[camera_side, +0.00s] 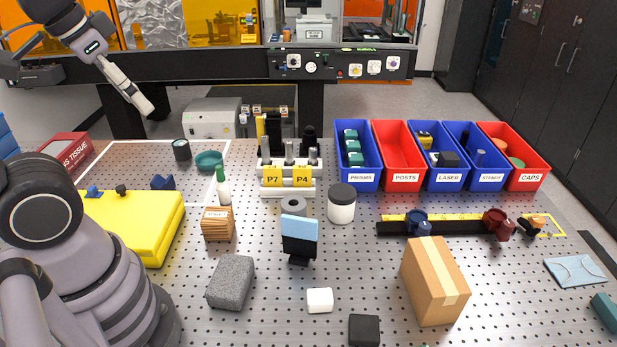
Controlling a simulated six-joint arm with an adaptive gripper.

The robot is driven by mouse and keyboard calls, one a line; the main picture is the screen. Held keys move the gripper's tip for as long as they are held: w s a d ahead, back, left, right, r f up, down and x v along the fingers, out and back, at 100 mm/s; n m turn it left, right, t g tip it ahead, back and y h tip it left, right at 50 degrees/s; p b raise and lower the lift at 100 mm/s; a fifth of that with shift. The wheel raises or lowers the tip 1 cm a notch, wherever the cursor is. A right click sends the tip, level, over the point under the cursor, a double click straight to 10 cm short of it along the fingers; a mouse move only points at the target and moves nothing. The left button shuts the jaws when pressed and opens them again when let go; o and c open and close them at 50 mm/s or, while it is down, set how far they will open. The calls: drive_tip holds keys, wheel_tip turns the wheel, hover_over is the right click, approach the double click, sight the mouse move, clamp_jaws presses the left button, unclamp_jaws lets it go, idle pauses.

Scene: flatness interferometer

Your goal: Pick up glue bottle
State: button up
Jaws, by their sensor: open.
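A slim white bottle with a dark green neck (223,188), which looks like the glue bottle, stands upright behind a small wooden block on the perforated table. My gripper (146,108) is at the upper left, raised well above the table and apart from the bottle, with its pale fingers pointing down and to the right. It is open, with nothing seen in it. The wooden block hides the bottle's foot or stands close in front of it.
A wooden block (218,225), teal bowl (208,161), yellow case (131,222) and P7/P4 post rack (287,192) surround the bottle. A black-lidded white jar (341,208), grey foam block (231,282) and cardboard box (434,281) stand nearby. Labelled bins (406,181) line the back right.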

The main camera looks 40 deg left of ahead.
sight(220, 169)
drive_tip(key=w+a+f+m+g+y, duration=0.4)
drive_tip(key=f+g+y, duration=0.1)
drive_tip(key=f+y, duration=0.1)
drive_tip(key=w+a+f+m+g+y, duration=0.3)
drive_tip(key=w+a+f+g+y, duration=0.15)
drive_tip(key=f, duration=0.25)
drive_tip(key=w+f+m+t+y, duration=0.3)
drive_tip(key=f+m+t, duration=0.2)
drive_tip(key=f+m, duration=0.35)
drive_tip(key=w+f+m+t+y, duration=0.35)
drive_tip(key=f+m+t, duration=0.3)
drive_tip(key=f, duration=0.35)
drive_tip(key=shift+g, duration=0.3)
drive_tip(key=x, duration=0.6)
drive_tip(key=shift+w+a+r, duration=0.1)
drive_tip(key=shift+w+a, duration=0.15)
drive_tip(key=shift+w, duration=0.2)
drive_tip(key=shift+w+x, duration=0.1)
drive_tip(key=shift+x, duration=1.35)
drive_tip(key=shift+w+x, duration=0.15)
drive_tip(key=shift+x, duration=1.3)
drive_tip(key=shift+d, duration=0.1)
clamp_jaws()
